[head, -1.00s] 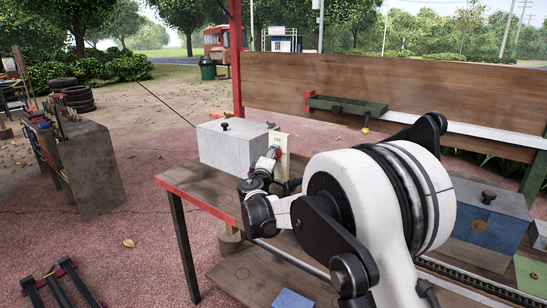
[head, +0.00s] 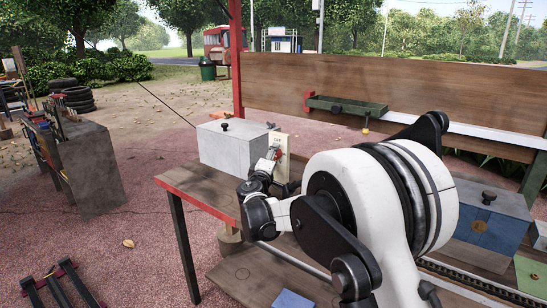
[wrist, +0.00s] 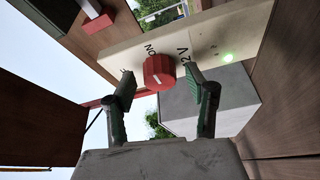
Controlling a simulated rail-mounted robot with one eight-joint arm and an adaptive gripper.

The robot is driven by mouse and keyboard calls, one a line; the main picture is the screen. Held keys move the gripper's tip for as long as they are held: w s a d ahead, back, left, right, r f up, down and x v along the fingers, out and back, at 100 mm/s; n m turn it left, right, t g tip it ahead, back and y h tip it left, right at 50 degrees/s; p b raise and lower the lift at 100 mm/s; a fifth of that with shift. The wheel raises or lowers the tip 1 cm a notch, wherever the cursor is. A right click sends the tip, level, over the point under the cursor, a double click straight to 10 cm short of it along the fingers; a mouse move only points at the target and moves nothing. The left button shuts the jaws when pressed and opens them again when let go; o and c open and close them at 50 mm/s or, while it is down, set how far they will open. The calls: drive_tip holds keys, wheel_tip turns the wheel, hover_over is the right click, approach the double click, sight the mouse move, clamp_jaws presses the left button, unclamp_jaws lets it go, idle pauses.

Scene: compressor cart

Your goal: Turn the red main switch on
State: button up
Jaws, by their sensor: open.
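The red main switch (wrist: 159,72) is a knob on a cream panel (wrist: 120,58) with dark lettering that reads "ON" and "12V". A green light (wrist: 228,56) glows on the panel. My gripper (wrist: 160,82) is open, with one finger on each side of the knob; I cannot tell whether either finger touches it. In the head view the panel (head: 284,142) stands upright at the back of the cart, and my gripper (head: 270,162) is at its face, partly hiding the red knob (head: 277,153).
A grey box (head: 228,150) with a black knob on top stands just left of the panel on the cart's wooden top (head: 200,188). A blue box (head: 490,215) is at the right. A wooden board (head: 390,90) with a green tray (head: 345,106) runs behind.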

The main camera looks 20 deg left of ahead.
drive_tip(key=s, duration=0.7)
drive_tip(key=s+d+f, duration=0.1)
drive_tip(key=s, duration=0.3)
drive_tip(key=shift+s+d, duration=0.1)
drive_tip(key=d+r+m+g+h+p, duration=0.1)
drive_tip(key=d+r+m+g+h, duration=0.2)
drive_tip(key=d, duration=0.7)
drive_tip(key=d+r+m+h+p, duration=0.15)
drive_tip(key=d+r, duration=0.35)
drive_tip(key=d, duration=0.5)
drive_tip(key=s+d+r+m+g+h+p, duration=0.15)
drive_tip(key=s+d, duration=0.25)
drive_tip(key=d, duration=0.4)
drive_tip(key=s+d+r+m+g+p, duration=0.1)
drive_tip(key=s+d+r+m+g, duration=0.15)
drive_tip(key=d, duration=0.65)
drive_tip(key=s+d+f+m+g+y+p, duration=0.1)
drive_tip(key=s+d+m+g, duration=0.15)
drive_tip(key=s+d, duration=0.45)
drive_tip(key=s+d+f+m+g+p, duration=0.1)
drive_tip(key=s+d+m+p, duration=0.2)
drive_tip(key=s, duration=0.5)
drive_tip(key=s+d+f+m+y, duration=0.1)
drive_tip(key=s, duration=0.6)
drive_tip(key=s+d+f+m+g+y+p, duration=0.1)
drive_tip(key=s+d+m+y, duration=0.1)
drive_tip(key=s, duration=0.5)
drive_tip(key=shift+s+d+f, duration=0.2)
drive_tip(key=shift+f, duration=0.15)
